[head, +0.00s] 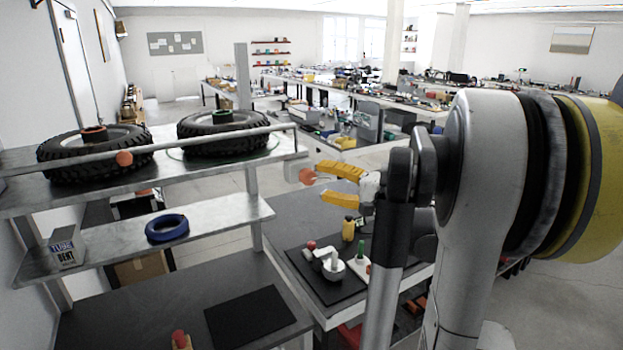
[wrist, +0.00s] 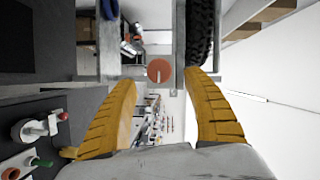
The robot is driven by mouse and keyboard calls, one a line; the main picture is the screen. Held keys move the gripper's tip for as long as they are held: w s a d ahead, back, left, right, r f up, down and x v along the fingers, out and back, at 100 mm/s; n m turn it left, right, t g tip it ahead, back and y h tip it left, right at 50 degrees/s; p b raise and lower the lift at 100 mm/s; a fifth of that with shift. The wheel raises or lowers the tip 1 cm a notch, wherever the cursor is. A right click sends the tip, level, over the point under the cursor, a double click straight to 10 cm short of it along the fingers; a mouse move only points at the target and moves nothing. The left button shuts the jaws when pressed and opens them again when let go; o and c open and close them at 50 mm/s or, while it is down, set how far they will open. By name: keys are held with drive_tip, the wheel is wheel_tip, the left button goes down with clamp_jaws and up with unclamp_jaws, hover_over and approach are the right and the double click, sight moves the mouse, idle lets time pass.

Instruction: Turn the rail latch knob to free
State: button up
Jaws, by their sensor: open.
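An orange round knob (head: 307,175) sits at the right end of the upper shelf, by the end of the rail (head: 200,140). In the wrist view its orange face (wrist: 159,72) carries a pale line running roughly up and down from its centre. My gripper (head: 320,182) has yellow fingers, open and empty, pointing at the knob. In the wrist view the fingertips (wrist: 162,84) stand on either side of the knob, with a gap showing on both sides. In the head view the knob lies just beyond the tips. A second orange knob (head: 124,158) is at the rail's left part.
A blue ring (head: 167,228) and a tube box (head: 66,250) are on the lower shelf. Below my gripper, a bench holds a dark mat (head: 330,290) with small fittings.

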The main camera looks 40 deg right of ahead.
drive_tip(key=s, duration=0.6)
drive_tip(key=shift+s+d+r, duration=0.15)
drive_tip(key=shift+d+r, duration=0.1)
drive_tip(key=shift+d, duration=0.2)
drive_tip(key=w+a+f+n+g+y+b, duration=0.1)
drive_tip(key=a+f+n+g+b, duration=0.25)
drive_tip(key=a+f, duration=0.65)
drive_tip(key=w+a+f+n+g+y+b, duration=0.15)
drive_tip(key=a+f+g+b, duration=0.45)
drive_tip(key=a, duration=0.9)
drive_tip(key=s+a+f+n+h+b, duration=0.5)
drive_tip(key=s+a+f+n+b, duration=0.2)
drive_tip(key=f, duration=0.7)
drive_tip(key=s+a+n, duration=0.2)
drive_tip(key=s+a, duration=0.1)
drive_tip(key=a, duration=0.1)
drive_tip(key=shift+s+f, duration=0.3)
drive_tip(key=shift+f, duration=0.1)
drive_tip(key=shift+a, duration=0.1)
